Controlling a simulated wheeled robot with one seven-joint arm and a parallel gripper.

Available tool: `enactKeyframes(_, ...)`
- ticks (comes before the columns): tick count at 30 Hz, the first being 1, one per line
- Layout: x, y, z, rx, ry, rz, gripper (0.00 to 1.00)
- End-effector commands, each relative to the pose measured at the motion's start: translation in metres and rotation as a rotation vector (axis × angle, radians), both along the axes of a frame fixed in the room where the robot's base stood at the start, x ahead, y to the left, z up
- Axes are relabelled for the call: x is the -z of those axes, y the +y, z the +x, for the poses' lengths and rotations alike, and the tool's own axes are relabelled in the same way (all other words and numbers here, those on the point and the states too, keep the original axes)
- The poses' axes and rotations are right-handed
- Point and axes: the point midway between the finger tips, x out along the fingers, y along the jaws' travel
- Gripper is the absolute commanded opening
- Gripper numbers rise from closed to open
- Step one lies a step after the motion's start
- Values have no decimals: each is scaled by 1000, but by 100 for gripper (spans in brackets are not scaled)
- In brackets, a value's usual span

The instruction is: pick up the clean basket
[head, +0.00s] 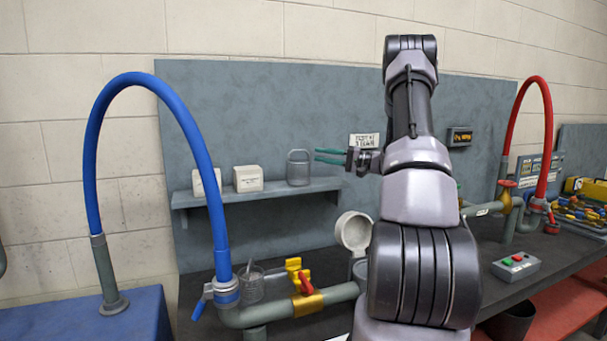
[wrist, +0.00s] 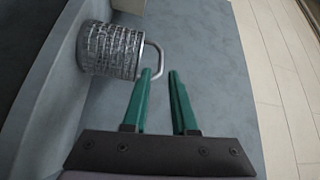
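A silvery mesh basket (head: 298,172) with a raised loop handle stands upright on the grey wall shelf. It also shows in the wrist view (wrist: 108,51), at upper left, with its handle pointing toward my fingers. My gripper (head: 316,156) has green fingers, parted and empty, just right of the basket's handle. In the wrist view the fingertips (wrist: 160,71) lie close to the handle's end; I cannot tell whether they touch it. A second mesh basket (head: 250,287), with something pointed in it, sits low behind the blue hose's pipe.
Two white boxes (head: 248,178) stand on the shelf (head: 235,193) left of the basket. A blue hose (head: 92,150) arches at left, a red hose (head: 508,130) at right. Pipes with yellow valves (head: 296,272) run along the bench.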

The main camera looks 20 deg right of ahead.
Motion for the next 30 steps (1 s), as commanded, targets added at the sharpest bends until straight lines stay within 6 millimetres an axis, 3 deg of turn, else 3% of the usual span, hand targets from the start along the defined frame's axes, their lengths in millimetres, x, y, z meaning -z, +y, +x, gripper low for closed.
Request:
enactKeyframes(3, -2, 19, 12, -6, 1, -2, 26)
enactKeyframes(19, -9, 67, 49, -6, 2, -4, 26)
enactKeyframes(29, -11, 74, 55, -3, 3, -3, 26)
enactKeyframes(30, -11, 74, 55, -3, 3, -3, 18)
